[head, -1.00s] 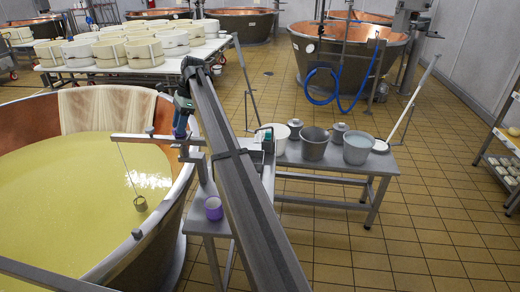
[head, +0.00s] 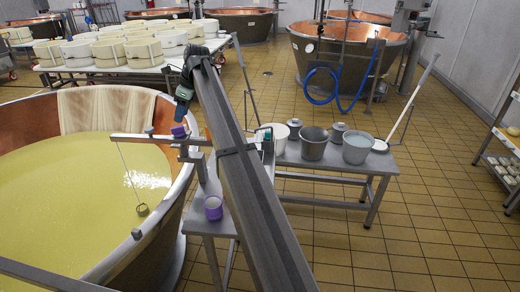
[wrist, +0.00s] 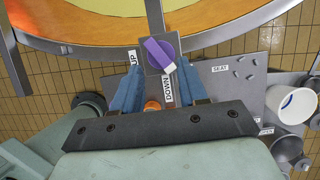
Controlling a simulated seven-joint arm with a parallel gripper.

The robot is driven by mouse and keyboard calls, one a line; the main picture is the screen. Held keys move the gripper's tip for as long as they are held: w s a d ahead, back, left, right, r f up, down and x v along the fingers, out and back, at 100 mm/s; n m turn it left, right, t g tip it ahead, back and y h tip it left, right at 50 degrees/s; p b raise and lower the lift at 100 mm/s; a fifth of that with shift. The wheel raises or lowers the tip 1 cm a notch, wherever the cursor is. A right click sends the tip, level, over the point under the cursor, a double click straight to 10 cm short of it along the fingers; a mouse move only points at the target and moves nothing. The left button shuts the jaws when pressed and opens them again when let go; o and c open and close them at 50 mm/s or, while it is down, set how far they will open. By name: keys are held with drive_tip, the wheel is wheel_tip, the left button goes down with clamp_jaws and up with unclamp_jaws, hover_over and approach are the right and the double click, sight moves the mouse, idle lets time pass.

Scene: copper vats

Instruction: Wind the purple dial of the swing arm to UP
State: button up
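The purple dial (head: 179,132) sits on top of the swing arm (head: 140,137), whose bar reaches over the vat. In the wrist view the dial (wrist: 157,47) has a raised bar with a white end, slanting toward the DOWN label (wrist: 168,88). The UP label (wrist: 132,58) is to the left of the dial. My gripper (head: 181,111) hangs above the dial, apart from it. Its blue fingers show open and empty in the wrist view (wrist: 160,68), spread to either side below the dial in the picture.
A copper vat (head: 172,215) of yellow liquid is at left, with a small can (head: 142,209) hanging from the swing arm. A purple cup (head: 213,208) stands on the grey bench near the post. Several pails stand on the bench (head: 345,165) at right.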

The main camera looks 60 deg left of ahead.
drive_tip(key=v, duration=0.8)
drive_tip(key=w+d+f, duration=0.6)
drive_tip(key=w+f, duration=0.3)
drive_tip(key=f, duration=0.2)
drive_tip(key=w+d+f+h, duration=0.1)
drive_tip(key=w+d+f, duration=0.5)
drive_tip(key=w+f, duration=0.4)
wheel_tip(320, 180, down, 2)
drive_tip(key=shift+w+d+f+n+t, duration=0.1)
drive_tip(key=shift+w+d+n+t, duration=0.15)
drive_tip(key=shift+d+n+t, duration=0.15)
drive_tip(key=shift+o, duration=0.4)
